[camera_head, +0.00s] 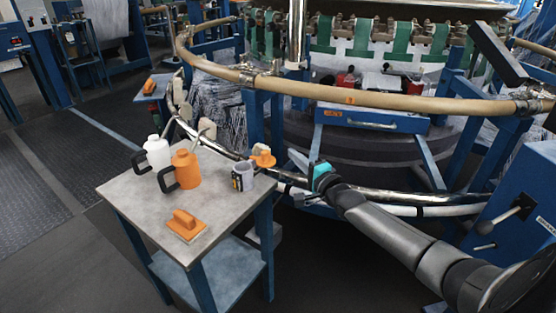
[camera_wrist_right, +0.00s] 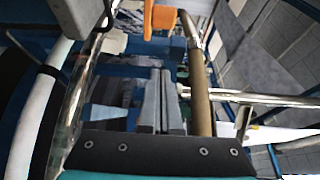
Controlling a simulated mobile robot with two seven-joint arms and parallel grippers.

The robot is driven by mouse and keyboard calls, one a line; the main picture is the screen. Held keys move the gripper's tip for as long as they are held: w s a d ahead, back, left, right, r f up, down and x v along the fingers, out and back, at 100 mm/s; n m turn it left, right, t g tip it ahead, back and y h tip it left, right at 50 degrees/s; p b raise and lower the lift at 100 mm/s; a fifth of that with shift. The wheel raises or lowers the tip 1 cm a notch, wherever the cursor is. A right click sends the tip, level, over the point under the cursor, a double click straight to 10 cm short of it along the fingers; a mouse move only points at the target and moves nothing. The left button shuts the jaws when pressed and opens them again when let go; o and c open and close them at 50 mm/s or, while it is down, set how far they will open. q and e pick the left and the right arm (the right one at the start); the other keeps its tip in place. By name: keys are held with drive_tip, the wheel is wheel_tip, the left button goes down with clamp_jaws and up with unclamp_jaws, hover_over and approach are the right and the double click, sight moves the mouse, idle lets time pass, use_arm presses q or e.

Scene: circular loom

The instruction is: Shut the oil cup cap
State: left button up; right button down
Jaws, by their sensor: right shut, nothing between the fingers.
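An orange cap-like part (camera_head: 262,157), which looks like the oil cup cap, stands just behind the table's right corner; I cannot tell how far open it is. An orange part (camera_wrist_right: 163,15) shows at the top of the right wrist view, beyond the fingertips, and looks like the same piece. My right gripper (camera_head: 297,160) is a little to the right of the cap in the head view, apart from it. Its two grey fingers (camera_wrist_right: 160,75) are together with nothing between them. The cup body under the cap is not clear. My left gripper is not in view.
The loom's tan ring rail (camera_head: 330,93) and blue posts stand close behind my gripper.

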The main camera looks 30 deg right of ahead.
sight(263, 156)
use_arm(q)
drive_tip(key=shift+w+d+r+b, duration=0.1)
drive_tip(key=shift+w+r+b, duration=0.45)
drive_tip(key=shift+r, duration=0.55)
use_arm(e)
drive_tip(key=shift+w+a, duration=0.75)
drive_tip(key=shift+a, duration=0.2)
drive_tip(key=shift+w+a, duration=0.7)
drive_tip(key=shift+a, duration=0.2)
use_arm(q)
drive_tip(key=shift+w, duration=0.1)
drive_tip(key=shift+p, duration=0.3)
